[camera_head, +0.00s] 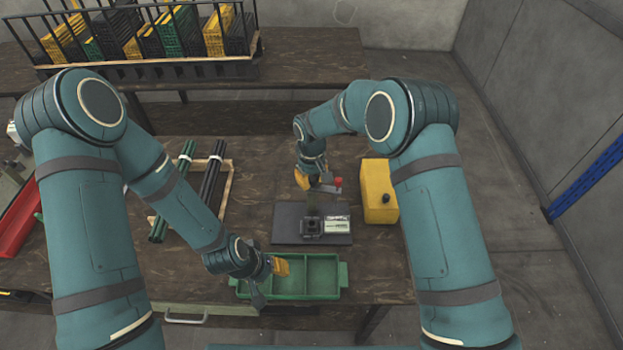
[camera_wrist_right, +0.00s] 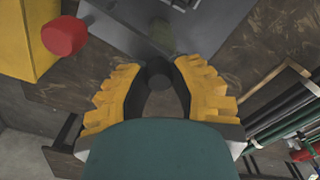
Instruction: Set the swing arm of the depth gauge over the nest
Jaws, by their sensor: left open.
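The depth gauge stands on a dark base plate (camera_head: 290,238) in the head view, with an upright post and a grey swing arm (camera_head: 327,188) carrying a red knob (camera_head: 338,182). The red knob shows at the upper left of the right wrist view (camera_wrist_right: 64,36). A dark square nest (camera_head: 312,228) sits on the plate in front of the post. My right gripper (camera_head: 303,180) is at the gauge's top. Its fingers stand either side of a dark round piece (camera_wrist_right: 159,74); I cannot tell whether they grip it. My left gripper (camera_head: 275,268) is open over the green tray.
A yellow box (camera_head: 380,190) with a black knob stands right of the gauge. Green and black rods (camera_head: 210,175) lie in a wooden frame to the left. A rack of coloured bins (camera_head: 150,70) stands behind.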

